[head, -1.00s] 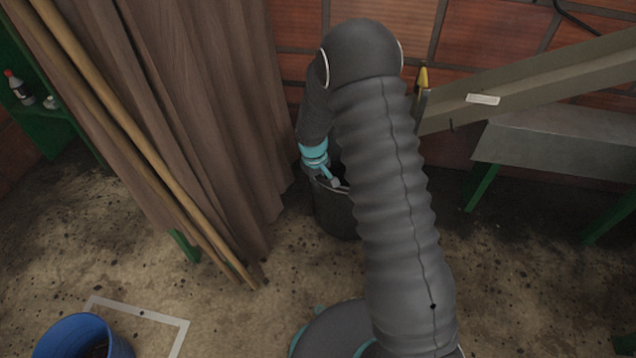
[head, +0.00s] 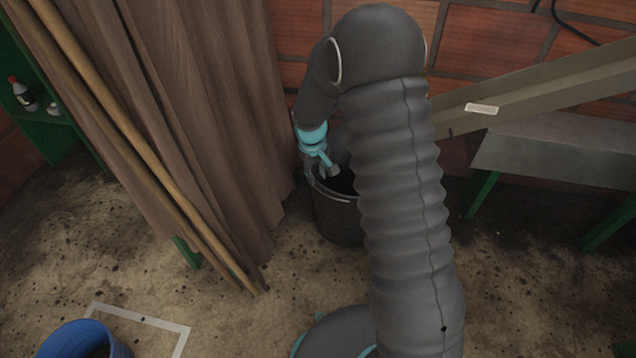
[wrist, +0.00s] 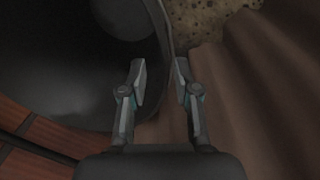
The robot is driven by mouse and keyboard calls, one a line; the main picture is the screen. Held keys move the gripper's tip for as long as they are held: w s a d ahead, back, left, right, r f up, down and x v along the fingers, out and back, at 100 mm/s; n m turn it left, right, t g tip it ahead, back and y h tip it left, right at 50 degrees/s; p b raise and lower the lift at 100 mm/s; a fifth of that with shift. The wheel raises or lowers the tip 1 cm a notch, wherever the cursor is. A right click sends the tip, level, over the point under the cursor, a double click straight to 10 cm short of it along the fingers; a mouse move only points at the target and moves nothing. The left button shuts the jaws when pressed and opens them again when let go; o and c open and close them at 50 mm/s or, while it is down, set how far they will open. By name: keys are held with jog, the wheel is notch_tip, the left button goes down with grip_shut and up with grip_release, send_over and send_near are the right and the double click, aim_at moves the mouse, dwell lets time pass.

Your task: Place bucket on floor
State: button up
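A dark grey bucket (head: 338,217) with a pale rim stands on the floor by the back wall, just right of the brown curtain; my arm hides part of it. My gripper (head: 328,172) is at its upper left rim in the head view. In the wrist view my gripper (wrist: 160,70) points down, open, with a finger on each side of the bucket's rim (wrist: 166,35). I cannot tell if either finger touches it. The bucket's dark inside fills the left. A blue bucket (head: 84,342) is at the lower left, partly cut off.
A white outlined square (head: 140,318) is marked on the floor beside the blue bucket. The brown curtain (head: 190,110) and wooden poles (head: 130,140) stand close left of my gripper. A sloping metal chute (head: 540,85) is at the right. Floor between is clear.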

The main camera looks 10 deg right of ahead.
jog(key=s+d+r+m+t, duration=0.15)
jog(key=s+r, duration=0.25)
jog(key=r, duration=0.4)
jog(key=s+d+r, duration=0.2)
jog(key=s+r, duration=0.2)
jog(key=r, duration=0.3)
jog(key=s+d+r+m+t, duration=0.1)
jog(key=s+r, duration=0.4)
jog(key=r, duration=0.3)
jog(key=s+d+r+m+t, duration=0.1)
jog(key=s+r, duration=0.1)
jog(key=s, duration=0.7)
jog(key=s+d+r+m+t+y, duration=0.1)
jog(key=s+d+r+m, duration=0.1)
jog(key=s, duration=0.7)
jog(key=shift+r, duration=0.75)
jog(key=shift+d+r, duration=0.1)
notch_tip(320, 180, up, 2)
jog(key=p, duration=0.2)
jog(key=shift+p, duration=0.3)
